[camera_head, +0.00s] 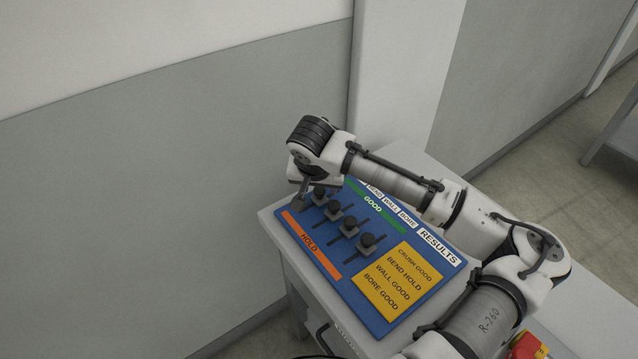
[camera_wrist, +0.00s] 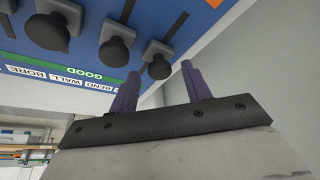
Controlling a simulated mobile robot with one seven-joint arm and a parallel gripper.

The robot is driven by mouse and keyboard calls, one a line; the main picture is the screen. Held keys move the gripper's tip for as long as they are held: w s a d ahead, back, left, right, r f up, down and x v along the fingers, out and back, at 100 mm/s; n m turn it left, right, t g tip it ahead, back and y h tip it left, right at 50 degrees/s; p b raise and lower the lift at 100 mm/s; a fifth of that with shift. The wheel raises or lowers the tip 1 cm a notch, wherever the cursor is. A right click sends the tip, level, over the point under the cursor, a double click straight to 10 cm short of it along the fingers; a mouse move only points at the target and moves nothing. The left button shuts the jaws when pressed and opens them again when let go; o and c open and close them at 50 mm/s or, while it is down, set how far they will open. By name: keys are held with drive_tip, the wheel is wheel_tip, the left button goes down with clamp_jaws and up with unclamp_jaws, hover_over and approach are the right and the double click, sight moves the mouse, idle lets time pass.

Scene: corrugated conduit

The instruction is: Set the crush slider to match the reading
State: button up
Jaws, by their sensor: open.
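The blue panel (camera_head: 445,268) has an orange HOLD strip (camera_head: 309,245) at the left and a green GOOD strip (camera_head: 374,203) at the right. The crush slider knob (camera_head: 319,193) is the farthest of a row of dark knobs, about midway between the strips. Its label is hidden by my arm. The yellow results card (camera_head: 402,283) reads CRUSH GOOD, BEND HOLD, WALL GOOD, BORE GOOD. My gripper (camera_head: 304,193) is open at the panel's far end, beside the crush knob. In the wrist view, the crush knob (camera_wrist: 158,68) shows between my two fingers (camera_wrist: 161,72); contact cannot be told.
The bend knob (camera_head: 335,209), wall knob (camera_head: 349,226) and bore knob (camera_head: 366,242) stand close by in the same row, also near mid-slot. The panel lies on a grey cabinet (camera_head: 279,240) by the wall. A red and yellow object (camera_head: 528,345) is at lower right.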

drive_tip(key=shift+f, duration=0.15)
clamp_jaws()
drive_tip(key=shift+w+d, duration=0.7)
drive_tip(key=shift+d, duration=0.2)
drive_tip(key=shift+w+d, duration=0.65)
drive_tip(key=shift+d, duration=0.25)
unclamp_jaws()
drive_tip(key=shift+d, duration=0.1)
drive_tip(key=shift+s+r+b, duration=0.15)
drive_tip(key=shift+r+b, duration=0.15)
drive_tip(key=shift+r, duration=0.05)
drive_tip(key=b+v, duration=0.2)
drive_tip(key=v, duration=1.1)
